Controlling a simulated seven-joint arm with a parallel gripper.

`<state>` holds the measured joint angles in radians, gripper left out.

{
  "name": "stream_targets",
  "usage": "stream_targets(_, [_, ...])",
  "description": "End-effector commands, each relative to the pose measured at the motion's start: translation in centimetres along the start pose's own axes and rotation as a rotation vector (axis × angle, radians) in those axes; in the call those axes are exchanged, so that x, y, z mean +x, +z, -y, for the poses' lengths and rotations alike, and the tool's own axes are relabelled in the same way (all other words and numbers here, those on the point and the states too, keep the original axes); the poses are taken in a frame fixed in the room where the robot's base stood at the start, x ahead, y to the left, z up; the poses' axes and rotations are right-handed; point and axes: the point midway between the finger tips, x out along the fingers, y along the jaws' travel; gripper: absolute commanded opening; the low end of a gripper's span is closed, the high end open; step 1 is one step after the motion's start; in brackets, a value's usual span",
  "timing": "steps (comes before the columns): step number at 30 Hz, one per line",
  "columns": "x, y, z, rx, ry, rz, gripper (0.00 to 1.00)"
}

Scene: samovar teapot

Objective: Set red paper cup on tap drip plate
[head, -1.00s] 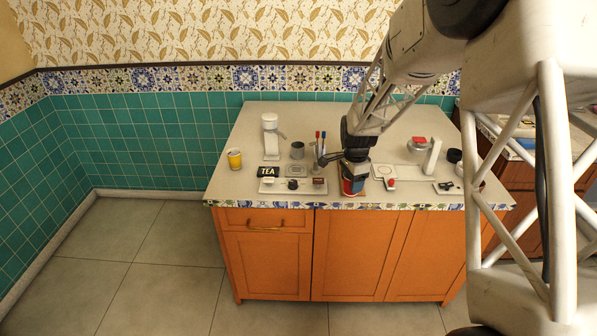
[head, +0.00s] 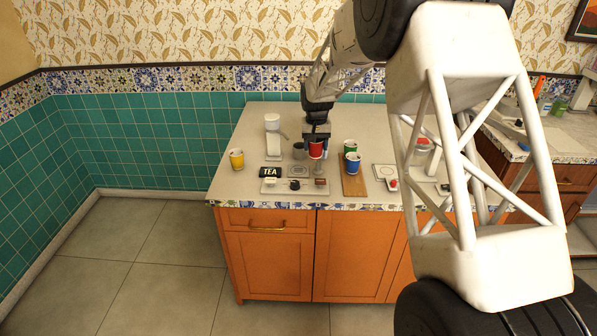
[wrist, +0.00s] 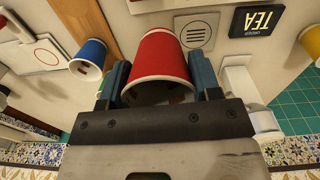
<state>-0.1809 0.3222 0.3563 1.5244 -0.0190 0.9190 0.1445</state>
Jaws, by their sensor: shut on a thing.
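The red paper cup (head: 316,150) is held between the fingers of my gripper (head: 316,136), above the counter. In the wrist view the red cup (wrist: 161,62) sits between the two blue-grey fingers of my gripper (wrist: 160,84), its white-rimmed mouth towards the camera. The drip plate (head: 298,170), a small square with a round slotted grille, lies on the counter left of and below the cup. In the wrist view the drip plate (wrist: 195,34) shows just beyond the cup, partly covered by it. The white tap tower (head: 272,138) stands behind and left of the plate.
A blue cup (head: 352,164) and a green cup (head: 350,146) stand on a wooden board (head: 354,187) to the right. A black TEA sign (head: 270,172) is left of the plate. A yellow cup (head: 236,159) is far left.

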Motion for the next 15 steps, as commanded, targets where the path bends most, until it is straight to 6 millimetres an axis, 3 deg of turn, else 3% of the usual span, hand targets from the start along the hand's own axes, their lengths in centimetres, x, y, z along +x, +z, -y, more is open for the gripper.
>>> stream_targets(6, [-0.2, -2.4, 2.3, -0.234, -0.001, 0.001, 0.48])
stream_targets(15, [0.1, -4.8, 4.1, -0.483, -0.008, 0.008, 0.48])
